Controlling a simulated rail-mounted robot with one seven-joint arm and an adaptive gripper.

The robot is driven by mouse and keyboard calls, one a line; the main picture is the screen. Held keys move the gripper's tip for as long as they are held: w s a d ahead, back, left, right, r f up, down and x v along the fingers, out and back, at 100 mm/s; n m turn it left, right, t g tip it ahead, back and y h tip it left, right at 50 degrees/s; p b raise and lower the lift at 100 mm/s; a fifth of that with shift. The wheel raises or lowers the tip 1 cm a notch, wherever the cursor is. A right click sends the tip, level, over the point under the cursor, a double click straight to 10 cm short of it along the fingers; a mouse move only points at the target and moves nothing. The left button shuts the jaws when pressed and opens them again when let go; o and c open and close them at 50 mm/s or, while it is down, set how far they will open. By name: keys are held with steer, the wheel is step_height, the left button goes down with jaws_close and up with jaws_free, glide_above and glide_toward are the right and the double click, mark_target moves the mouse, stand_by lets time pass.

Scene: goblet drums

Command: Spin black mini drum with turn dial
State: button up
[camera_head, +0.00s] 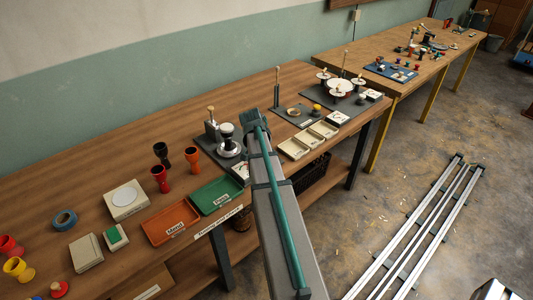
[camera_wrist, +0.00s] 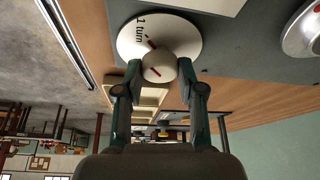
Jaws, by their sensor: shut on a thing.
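The turn dial shows in the wrist view as a white disc (camera_wrist: 130,42) printed "1 turn" with a round pale knob (camera_wrist: 159,66) bearing a dark red mark. My gripper (camera_wrist: 160,72) has its two green fingers on either side of the knob and is shut on it. The black mini drum (camera_head: 226,130) stands upright on a silver round stand in the head view. In the wrist view only the stand's silver rim (camera_wrist: 302,30) shows at the upper right. In the head view my arm hides my fingertips and most of the dial unit (camera_head: 240,170).
A wooden-handled post (camera_head: 211,118) stands left of the black drum. An orange goblet drum (camera_head: 193,158), a black one (camera_head: 161,152) and a red one (camera_head: 159,177) stand nearby. An orange tray (camera_head: 170,225) and a green tray (camera_head: 216,194) lie nearer the bench edge.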

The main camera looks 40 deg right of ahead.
steer(key=o, duration=1.1)
steer(key=v, duration=1.2)
steer(key=shift+d, duration=0.1)
